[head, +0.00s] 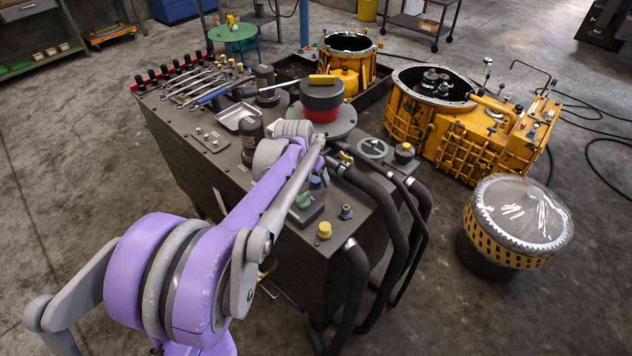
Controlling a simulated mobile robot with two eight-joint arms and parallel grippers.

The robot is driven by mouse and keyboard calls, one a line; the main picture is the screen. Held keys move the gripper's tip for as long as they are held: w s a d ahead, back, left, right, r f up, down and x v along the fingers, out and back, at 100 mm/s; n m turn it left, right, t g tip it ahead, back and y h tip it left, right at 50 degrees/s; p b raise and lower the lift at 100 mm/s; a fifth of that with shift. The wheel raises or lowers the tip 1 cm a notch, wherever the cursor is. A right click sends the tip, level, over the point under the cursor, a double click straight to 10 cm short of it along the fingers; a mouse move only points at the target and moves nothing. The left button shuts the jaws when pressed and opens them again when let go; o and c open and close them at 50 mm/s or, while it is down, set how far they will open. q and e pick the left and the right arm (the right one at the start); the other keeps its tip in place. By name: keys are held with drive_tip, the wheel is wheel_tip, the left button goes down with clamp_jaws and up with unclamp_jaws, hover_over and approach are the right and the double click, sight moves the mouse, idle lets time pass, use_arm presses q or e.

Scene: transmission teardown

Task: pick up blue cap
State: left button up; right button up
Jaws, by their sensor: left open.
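A small dark blue cap (316,183) sits on the dark bench top, just right of my left forearm and behind a green-topped block (303,201). A second small dark bluish fitting (346,212) stands to its right, nearer the bench edge. My purple and grey left arm reaches in from the lower left over the bench. My left gripper (317,150) is at its far end, beyond the blue cap in the picture; it is open, with its fingers largely hidden by the arm. My right gripper is out of view.
A yellow cap (324,230) stands near the bench's front edge. A black and red cylinder (321,98) on a round plate stands beyond my gripper. Thick black hoses (400,215) bend over the right edge. Wrenches (205,85) and a metal tray (240,116) lie at the far left.

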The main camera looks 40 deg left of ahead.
use_arm(q)
drive_tip(key=shift+w+f, duration=0.15)
drive_tip(key=shift+f, duration=0.2)
drive_tip(key=shift+c, duration=0.3)
clamp_jaws()
